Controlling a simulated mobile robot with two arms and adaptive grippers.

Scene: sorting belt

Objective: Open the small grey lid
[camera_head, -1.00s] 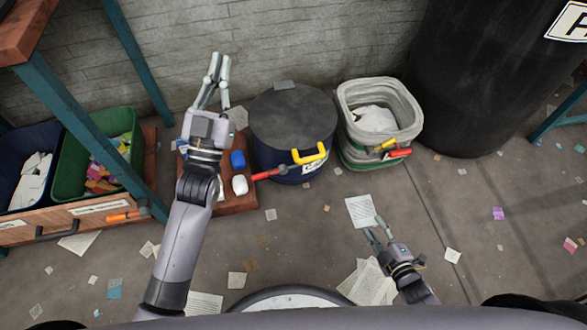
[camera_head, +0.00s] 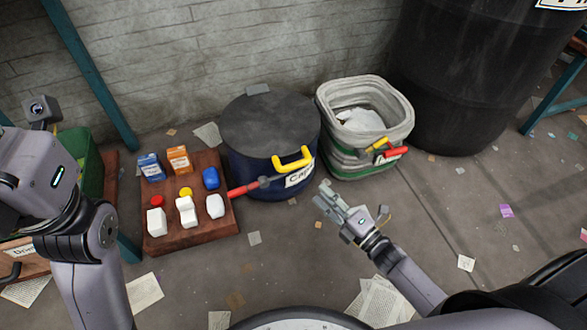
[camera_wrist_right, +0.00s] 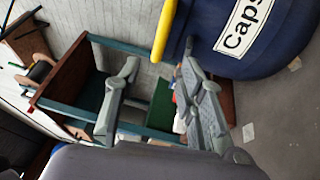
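A round dark grey lid (camera_head: 268,120) lies flat and closed on the dark blue bin (camera_head: 240,171), whose label begins "Caps". A small grey tab shows at the lid's back edge. A yellow handle (camera_head: 292,160) stands at the front of the bin; whether it belongs to the lid I cannot tell. My right gripper (camera_head: 340,204) is open and empty, in front of and to the right of the bin, apart from it. In the right wrist view, my right gripper's fingers (camera_wrist_right: 158,65) are spread below the yellow handle (camera_wrist_right: 163,35). My left gripper's fingers are out of view.
A wooden board (camera_head: 190,235) with small bottles and boxes stands left of the bin, a red handle (camera_head: 250,188) between them. A grey bin with a bag liner (camera_head: 360,160) stands close on the right. A black barrel (camera_head: 450,80) is behind. Papers litter the open floor.

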